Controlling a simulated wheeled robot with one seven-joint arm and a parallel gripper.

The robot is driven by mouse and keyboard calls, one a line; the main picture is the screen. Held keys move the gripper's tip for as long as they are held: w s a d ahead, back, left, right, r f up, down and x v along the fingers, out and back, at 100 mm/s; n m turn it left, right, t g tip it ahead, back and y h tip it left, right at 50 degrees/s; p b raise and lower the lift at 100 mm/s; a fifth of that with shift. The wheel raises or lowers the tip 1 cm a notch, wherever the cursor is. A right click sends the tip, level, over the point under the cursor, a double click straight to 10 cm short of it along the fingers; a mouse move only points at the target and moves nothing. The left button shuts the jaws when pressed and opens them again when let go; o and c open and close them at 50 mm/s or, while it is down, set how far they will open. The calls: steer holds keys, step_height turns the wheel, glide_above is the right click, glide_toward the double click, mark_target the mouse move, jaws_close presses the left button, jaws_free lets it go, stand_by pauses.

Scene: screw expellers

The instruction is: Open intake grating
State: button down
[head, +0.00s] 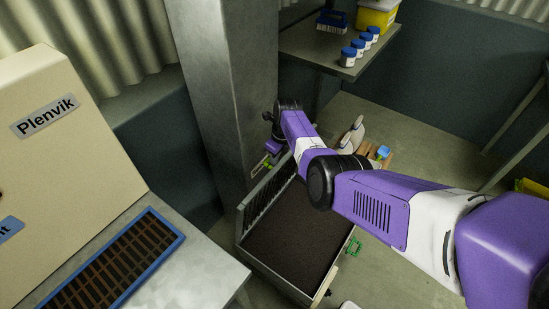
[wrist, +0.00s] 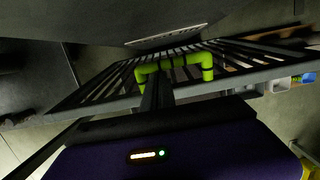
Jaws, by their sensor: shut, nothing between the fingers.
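The intake grating (head: 268,197) is a grey slatted panel standing steeply along the left side of an open intake box (head: 289,284). Dark brown material fills the box. In the wrist view the grating (wrist: 95,88) spans the frame, with a bright green bar handle (wrist: 207,62) on it. My gripper (wrist: 157,80) is shut and empty, its dark fingers at the handle's left part. I cannot tell whether they touch it. In the head view the gripper is small and partly hidden by the grating and the grey column; a bit of green shows beside it.
A grey column (head: 222,90) stands close behind the grating. A beige Plenvik machine (head: 50,170) and a blue-framed grate (head: 110,262) are at left. A shelf (head: 312,45) holds several jars.

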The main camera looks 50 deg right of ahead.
steer(key=p+v, duration=0.1)
steer(key=v, duration=0.6)
steer(key=shift+r+p, duration=0.35)
steer(key=shift+r, duration=0.1)
